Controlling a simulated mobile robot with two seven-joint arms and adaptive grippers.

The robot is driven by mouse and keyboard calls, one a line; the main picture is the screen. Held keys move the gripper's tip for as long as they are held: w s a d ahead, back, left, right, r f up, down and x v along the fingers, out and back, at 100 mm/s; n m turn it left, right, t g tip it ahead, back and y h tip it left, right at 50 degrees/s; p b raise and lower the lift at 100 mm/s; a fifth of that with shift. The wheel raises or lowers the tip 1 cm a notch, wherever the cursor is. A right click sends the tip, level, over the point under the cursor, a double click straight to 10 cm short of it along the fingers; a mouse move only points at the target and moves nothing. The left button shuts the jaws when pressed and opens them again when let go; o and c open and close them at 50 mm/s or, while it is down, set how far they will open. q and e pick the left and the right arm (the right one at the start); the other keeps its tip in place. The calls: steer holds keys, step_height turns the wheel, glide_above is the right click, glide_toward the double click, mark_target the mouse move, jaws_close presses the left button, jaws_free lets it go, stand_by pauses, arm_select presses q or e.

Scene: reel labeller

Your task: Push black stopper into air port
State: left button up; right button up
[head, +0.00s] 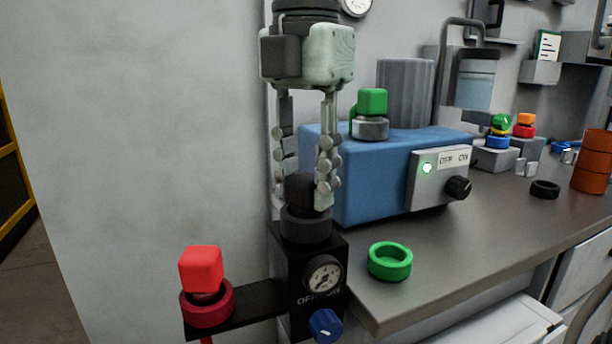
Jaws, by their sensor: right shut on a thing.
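My right gripper (305,188) points straight down from the top of the head view and is shut on the black stopper (299,190). The stopper is a dark block, partly covered by the right finger. Its lower end meets the dark round collar of the air port (306,226), on top of the black unit with a gauge (322,276). I cannot tell how deep the stopper sits in the collar. My left gripper is not in view.
A red block stopper (201,268) stands in a red ring on the bracket at left. A green ring (389,261) lies on the grey counter (450,255). The blue machine (370,175) stands close right of my gripper. A black ring (545,190) lies farther right.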

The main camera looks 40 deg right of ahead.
steer(key=shift+f+b, duration=0.35)
steer(key=shift+b, duration=0.1)
stand_by(1.1)
steer(key=o, duration=1.2)
steer(key=shift+r, duration=0.15)
step_height(320, 180, up, 12)
steer(key=shift+f, duration=0.1)
